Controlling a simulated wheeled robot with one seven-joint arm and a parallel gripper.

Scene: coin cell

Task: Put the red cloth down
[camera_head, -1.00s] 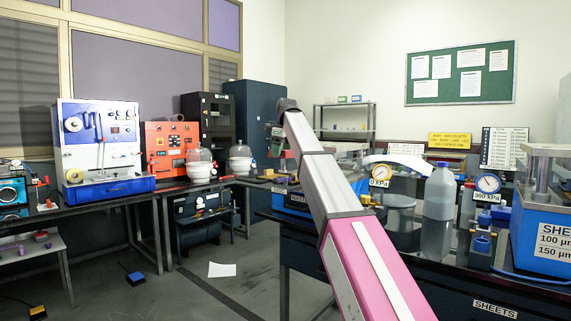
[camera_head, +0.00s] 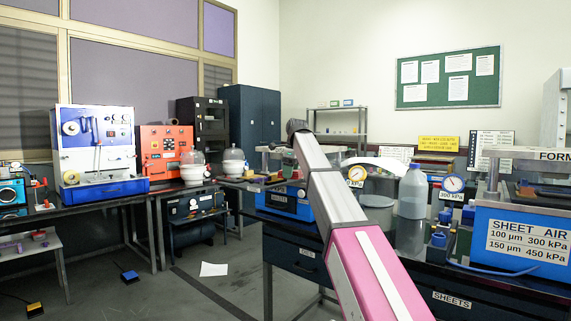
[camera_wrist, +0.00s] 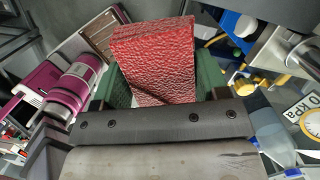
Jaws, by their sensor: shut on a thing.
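The red cloth (camera_wrist: 153,62) is a folded, textured block in the upper middle of the wrist view. My gripper (camera_wrist: 161,82) is shut on it, with a green finger on its left and right sides. The cloth stands out beyond the fingers. In the head view my arm hides the cloth, and I cannot make out the gripper clearly there. What lies directly under the cloth is hidden.
A clear bottle (camera_head: 412,192), a pressure gauge (camera_head: 454,184) and a blue SHEET AIR machine (camera_head: 520,235) stand on the dark bench right of my arm. An orange machine (camera_head: 166,150) and a blue-white machine (camera_head: 95,145) stand on the left benches. Paper (camera_head: 213,269) lies on the floor.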

